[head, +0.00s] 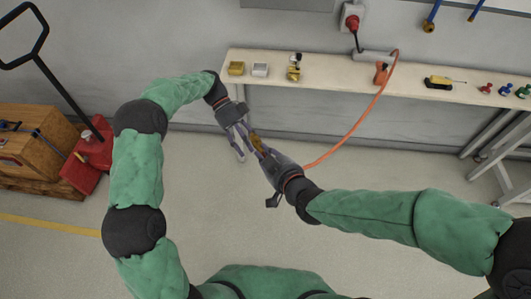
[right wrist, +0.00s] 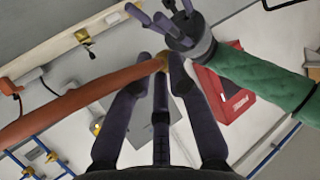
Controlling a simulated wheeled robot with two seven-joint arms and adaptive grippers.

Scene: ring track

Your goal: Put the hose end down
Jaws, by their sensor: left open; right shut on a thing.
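The orange hose (head: 350,130) hangs from the wall bench in the head view and runs down behind my right gripper (head: 263,150). My right gripper is shut on its brass-coloured end (head: 256,141), in the air over the floor. In the right wrist view the hose (right wrist: 75,102) comes in from the left and its brass end (right wrist: 164,60) sits between the fingertips. My left gripper (head: 240,143) is open and empty, close beside the hose end; it also shows in the right wrist view (right wrist: 170,18). Whether it touches the end is unclear.
The long bench (head: 330,78) along the wall holds small yellow and grey boxes (head: 236,68), an orange item (head: 381,73), a yellow-black tool (head: 438,82) and several coloured pieces at right. A red pallet truck (head: 88,160) with a wooden crate stands left. The floor between is clear.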

